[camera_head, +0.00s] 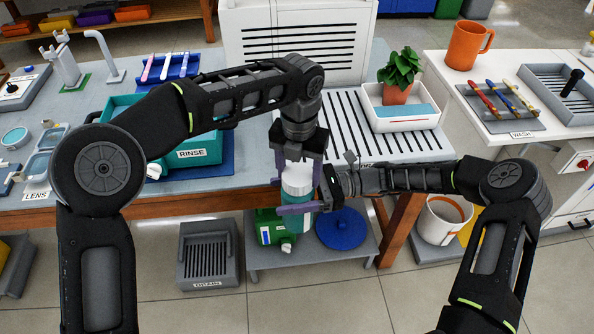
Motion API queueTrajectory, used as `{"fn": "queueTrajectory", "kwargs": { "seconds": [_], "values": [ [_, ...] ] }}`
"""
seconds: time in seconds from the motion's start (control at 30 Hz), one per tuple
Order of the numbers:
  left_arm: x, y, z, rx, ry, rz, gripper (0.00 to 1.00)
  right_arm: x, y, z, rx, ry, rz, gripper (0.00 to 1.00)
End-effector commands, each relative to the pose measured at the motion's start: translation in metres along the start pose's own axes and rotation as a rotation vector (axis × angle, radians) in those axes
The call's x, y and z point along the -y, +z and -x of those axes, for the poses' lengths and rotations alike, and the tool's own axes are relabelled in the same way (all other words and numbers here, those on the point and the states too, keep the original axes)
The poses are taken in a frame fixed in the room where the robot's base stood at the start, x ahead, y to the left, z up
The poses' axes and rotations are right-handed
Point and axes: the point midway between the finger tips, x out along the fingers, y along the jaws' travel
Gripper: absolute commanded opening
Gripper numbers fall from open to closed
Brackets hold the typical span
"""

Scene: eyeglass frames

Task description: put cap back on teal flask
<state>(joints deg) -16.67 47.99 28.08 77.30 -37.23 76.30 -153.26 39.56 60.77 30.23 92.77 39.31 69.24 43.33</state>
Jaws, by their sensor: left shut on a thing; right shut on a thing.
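The teal flask (297,188) is upright in front of the table edge, in the middle of the view. A white cap (297,170) is directly above the flask's top, in line with it; I cannot tell whether it is seated or just touching. My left gripper (298,166) points down from above and is shut on the cap, with a purple finger on each side. My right gripper (297,205) comes in from the right and is shut on the flask's body, with a purple finger across its lower front. The fingers hide parts of both.
Behind are a teal rinse basin (200,150) and a slatted drain board (352,125). A planter tray (400,112) stands back right. Below are a low grey shelf (325,262) with a green container (272,230) and blue disc (341,229), and a grey drain crate (208,254).

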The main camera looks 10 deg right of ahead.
Motion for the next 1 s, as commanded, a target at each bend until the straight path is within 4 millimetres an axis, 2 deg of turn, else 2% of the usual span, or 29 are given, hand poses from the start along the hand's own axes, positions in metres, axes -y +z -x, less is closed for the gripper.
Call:
{"fn": "queueTrajectory", "kwargs": {
  "seconds": [0.1,0.2,0.5,0.53,0.77,1.0],
  "values": [
    [0.001,0.0005,0.0002,0.002,-0.001,-0.244,0.23,-0.0004,-0.0002,0.0,0.0,0.001,0.0,0.0],
    [0.0016,0.0005,0.0007,0.003,0.0,-0.35,0.23,-0.0005,-0.0002,0.0,0.0,0.001,0.0,0.0],
    [0.0014,0.0006,0.0011,0.004,0.001,-0.371,0.23,-0.0007,-0.0003,-0.0001,0.0,0.002,0.0,0.0],
    [0.0014,0.0006,0.0011,0.004,0.001,-0.371,0.64,-0.0007,-0.0003,-0.0001,0.0,0.002,0.0,0.0],
    [0.0017,0.0002,0.0005,0.002,0.001,-0.37,0.83,-0.0004,0.0003,-0.0002,0.001,0.001,0.0,0.0],
    [0.0019,0.0001,0.0003,0.001,0.001,-0.369,0.84,-0.0001,0.0006,-0.0002,0.001,0.001,0.001,0.0]
  ]
}}
